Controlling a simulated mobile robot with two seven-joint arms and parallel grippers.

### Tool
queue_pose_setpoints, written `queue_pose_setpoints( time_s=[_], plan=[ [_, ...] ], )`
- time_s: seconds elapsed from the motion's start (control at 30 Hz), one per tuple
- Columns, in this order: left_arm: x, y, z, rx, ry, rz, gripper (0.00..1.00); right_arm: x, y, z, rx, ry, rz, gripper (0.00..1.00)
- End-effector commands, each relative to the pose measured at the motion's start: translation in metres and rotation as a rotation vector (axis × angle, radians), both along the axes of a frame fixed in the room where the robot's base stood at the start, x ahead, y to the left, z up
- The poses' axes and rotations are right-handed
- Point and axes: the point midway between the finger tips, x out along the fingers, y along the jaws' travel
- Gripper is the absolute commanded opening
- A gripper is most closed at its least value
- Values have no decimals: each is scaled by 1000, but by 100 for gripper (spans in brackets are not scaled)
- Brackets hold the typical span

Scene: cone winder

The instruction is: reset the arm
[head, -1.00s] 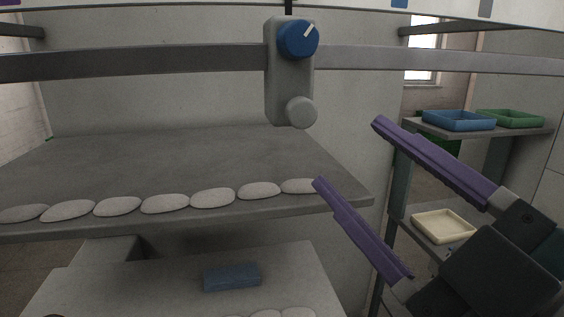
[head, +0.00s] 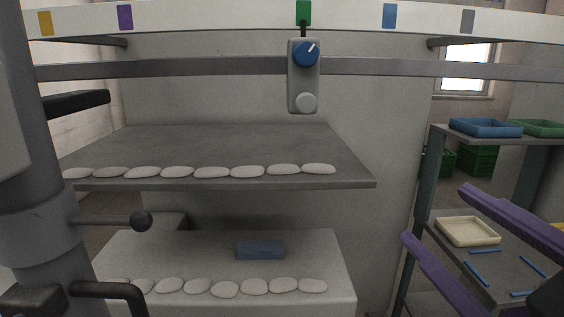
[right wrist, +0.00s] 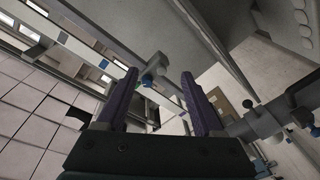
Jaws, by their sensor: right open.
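My right gripper (head: 436,213) is at the lower right of the head view, with its two long purple fingers apart and nothing between them. The same open fingers show in the right wrist view (right wrist: 159,75). The grey control box (head: 303,90) hangs from the rail in the middle, with a blue knob (head: 306,54) bearing a white mark and a pale round button (head: 306,102) below. The gripper is apart from the box, to its lower right. My left gripper is not in view.
Pale oval pieces line the upper shelf (head: 250,150) and lower shelf. A blue block (head: 260,249) lies on the lower one. A rack at right holds a blue tray (head: 485,127) and a cream tray (head: 467,231).

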Motion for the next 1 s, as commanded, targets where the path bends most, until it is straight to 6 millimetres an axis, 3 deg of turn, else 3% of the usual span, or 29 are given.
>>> queue_pose_setpoints(
  time_s=[0.17, 0.33, 0.5, 0.7, 0.8, 1.0],
  plan=[
    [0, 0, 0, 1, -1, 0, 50, -7, -18, -33, 76, 218, -86, 69],
    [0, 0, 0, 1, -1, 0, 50, -35, -35, -80, 180, 528, -197, 69],
    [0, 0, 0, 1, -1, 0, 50, -94, -42, -125, 281, 907, -320, 69],
    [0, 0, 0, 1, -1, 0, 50, -174, -40, -148, 336, 1290, -434, 69],
    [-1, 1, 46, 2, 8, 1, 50, -176, -40, -101, 337, 1301, -439, 69],
    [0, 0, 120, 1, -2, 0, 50, -175, -41, -29, 335, 1299, -439, 69]
  ],
)
